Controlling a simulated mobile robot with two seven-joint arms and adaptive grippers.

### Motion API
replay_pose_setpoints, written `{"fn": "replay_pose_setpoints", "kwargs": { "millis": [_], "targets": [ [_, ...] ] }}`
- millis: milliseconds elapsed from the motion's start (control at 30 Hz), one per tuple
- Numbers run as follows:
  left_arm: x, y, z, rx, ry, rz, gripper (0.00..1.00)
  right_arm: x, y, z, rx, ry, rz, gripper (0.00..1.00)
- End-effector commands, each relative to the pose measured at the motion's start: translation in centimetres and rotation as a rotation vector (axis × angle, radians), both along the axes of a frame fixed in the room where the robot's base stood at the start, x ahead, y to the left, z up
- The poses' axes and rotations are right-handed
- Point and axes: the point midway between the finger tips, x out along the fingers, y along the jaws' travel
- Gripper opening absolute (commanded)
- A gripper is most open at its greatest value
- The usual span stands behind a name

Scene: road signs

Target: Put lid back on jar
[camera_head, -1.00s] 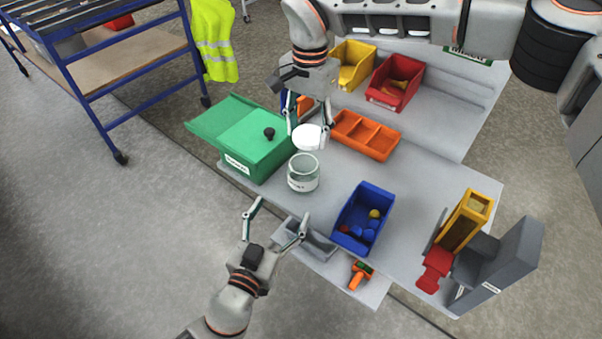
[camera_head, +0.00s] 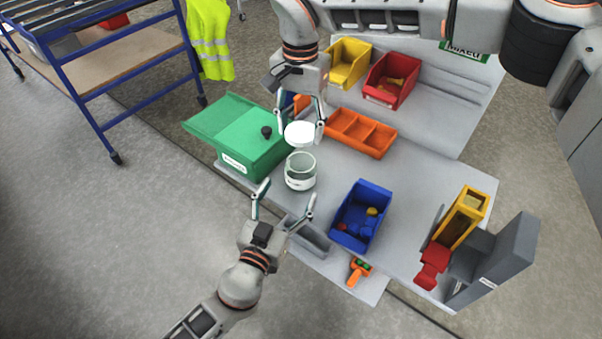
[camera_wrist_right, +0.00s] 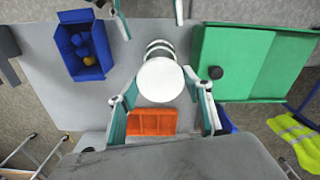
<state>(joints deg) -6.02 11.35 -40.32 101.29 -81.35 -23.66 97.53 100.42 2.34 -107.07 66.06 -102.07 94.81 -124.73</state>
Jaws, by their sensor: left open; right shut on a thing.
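The glass jar (camera_head: 300,172) stands upright on the grey table, with a pale label on its side. My right gripper (camera_head: 300,135) is shut on the white round lid (camera_head: 299,133) and holds it just above the jar, a little behind its mouth in the head view. In the right wrist view the lid (camera_wrist_right: 160,80) sits between the fingers and hides much of the jar (camera_wrist_right: 160,48). My left gripper (camera_head: 284,197) is open and empty, its fingers spread in front of the jar, apart from it.
A green box (camera_head: 245,145) with a black knob stands close left of the jar. An orange divided tray (camera_head: 361,133) lies behind right, and a blue bin (camera_head: 361,216) with small parts stands front right. Yellow (camera_head: 349,63) and red (camera_head: 391,80) bins are at the back.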

Motion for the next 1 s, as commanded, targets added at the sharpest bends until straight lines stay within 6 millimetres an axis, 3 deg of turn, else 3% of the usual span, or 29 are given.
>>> {"fn": "replay_pose_setpoints", "kwargs": {
  "millis": [200, 400, 900, 1000],
  "targets": [
    [3.7, -1.4, 0.1, 0.002, -0.003, -0.001, 0.76, 0.0, 0.0, 0.0, 0.000, 0.000, 0.000, 0.43],
    [6.1, -2.3, 0.0, 0.001, 0.000, -0.001, 0.76, 0.0, 0.0, 0.0, 0.000, 0.000, 0.000, 0.43],
    [7.1, -2.8, 0.0, 0.000, 0.001, -0.001, 0.76, 0.0, 0.0, 0.0, 0.000, 0.000, 0.000, 0.43],
    [7.1, -2.8, 0.0, 0.001, 0.001, -0.001, 0.50, 0.0, 0.0, 0.0, 0.000, 0.000, 0.000, 0.43]
  ]
}}
